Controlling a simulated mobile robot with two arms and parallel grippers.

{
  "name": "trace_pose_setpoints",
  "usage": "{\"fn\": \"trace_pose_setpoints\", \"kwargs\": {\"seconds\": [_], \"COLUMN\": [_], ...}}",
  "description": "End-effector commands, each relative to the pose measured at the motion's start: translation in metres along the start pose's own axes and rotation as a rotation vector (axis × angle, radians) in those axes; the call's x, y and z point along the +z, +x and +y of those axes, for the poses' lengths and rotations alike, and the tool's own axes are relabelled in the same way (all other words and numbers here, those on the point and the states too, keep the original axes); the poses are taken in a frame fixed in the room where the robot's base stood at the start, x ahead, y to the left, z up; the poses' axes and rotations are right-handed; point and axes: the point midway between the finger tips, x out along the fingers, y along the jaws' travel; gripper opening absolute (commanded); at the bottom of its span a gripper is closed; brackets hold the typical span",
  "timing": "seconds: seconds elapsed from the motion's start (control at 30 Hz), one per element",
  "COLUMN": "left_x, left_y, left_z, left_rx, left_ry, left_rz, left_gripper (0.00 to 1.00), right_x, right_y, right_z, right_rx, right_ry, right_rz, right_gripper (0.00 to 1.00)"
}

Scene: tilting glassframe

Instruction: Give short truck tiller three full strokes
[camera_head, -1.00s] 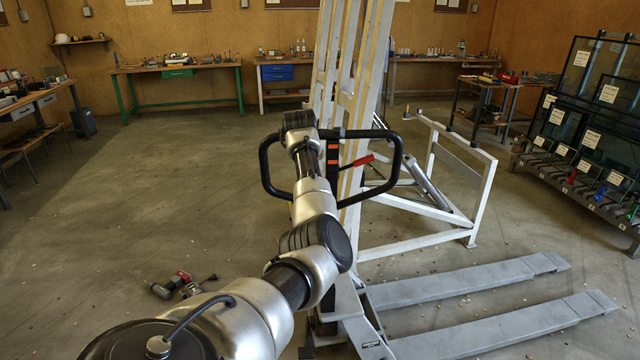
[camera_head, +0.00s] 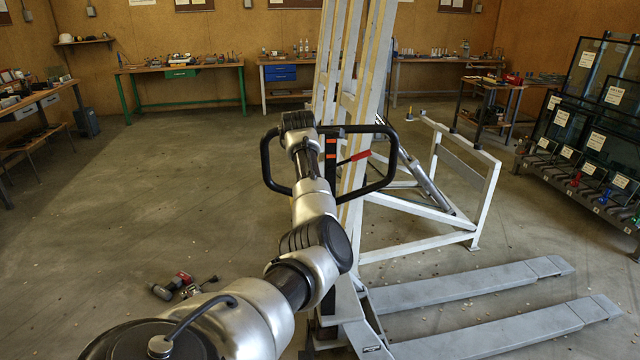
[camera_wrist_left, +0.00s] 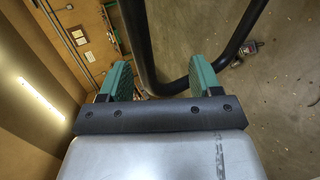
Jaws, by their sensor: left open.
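The truck's tiller is a black loop handle (camera_head: 397,165) with a red lever (camera_head: 356,158), standing in front of the pale mast (camera_head: 356,90). My left arm reaches forward to the left part of the loop; its fingers are hidden in the head view. In the left wrist view my left gripper (camera_wrist_left: 161,78) is open, with green pads apart. The black tube of the handle (camera_wrist_left: 138,40) runs between and beyond the fingers, bending to the right. I cannot tell whether the pads touch it. My right gripper is not in view.
Two grey forks (camera_head: 465,287) extend low to the right. Red and grey tools (camera_head: 180,285) lie on the floor at left. A glass rack (camera_head: 590,140) stands at right. The floor at left is mostly clear.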

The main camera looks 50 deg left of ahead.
Motion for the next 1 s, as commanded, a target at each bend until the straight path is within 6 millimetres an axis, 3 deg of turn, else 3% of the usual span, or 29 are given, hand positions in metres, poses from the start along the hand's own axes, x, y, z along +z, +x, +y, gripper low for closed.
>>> {"fn": "trace_pose_setpoints", "kwargs": {"seconds": [0.8,1.0], "left_x": [0.0,0.0], "left_y": [-0.097,-0.108], "left_z": [0.002,0.0], "left_rx": [0.001,0.0], "left_ry": [-0.001,-0.001], "left_rz": [-0.001,0.0], "left_gripper": [0.64,0.64], "right_x": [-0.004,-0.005], "right_y": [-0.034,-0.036], "right_z": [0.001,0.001], "right_rx": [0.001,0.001], "right_ry": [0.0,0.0], "right_rz": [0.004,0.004], "right_gripper": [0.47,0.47]}}
